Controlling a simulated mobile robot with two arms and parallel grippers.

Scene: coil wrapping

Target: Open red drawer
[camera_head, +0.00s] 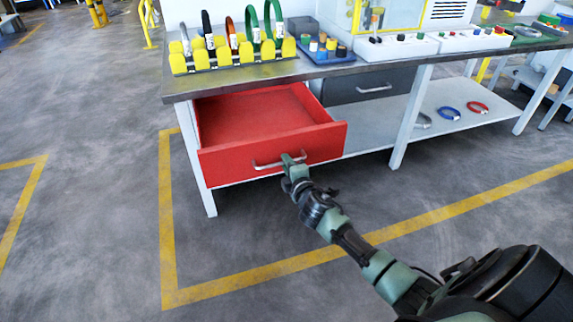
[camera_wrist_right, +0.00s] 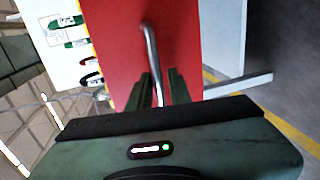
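The red drawer (camera_head: 240,158) under the workbench is pulled well out, and its inside looks empty. A silver bar handle (camera_head: 268,165) runs across its front. My right gripper (camera_head: 291,160) is at the right part of this handle. In the right wrist view, the handle (camera_wrist_right: 150,50) runs down between the two fingers of my right gripper (camera_wrist_right: 160,88). The fingers are close around the bar and look shut on it. The red front (camera_wrist_right: 120,40) fills much of that view. My left gripper is not in view.
The workbench top (camera_head: 245,82) carries a yellow holder (camera_head: 235,58) with coils and a blue tray (camera_head: 325,53). A dark drawer (camera_head: 365,87) sits shut to the right. Coils lie on the lower shelf (camera_head: 385,140). The floor in front is clear.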

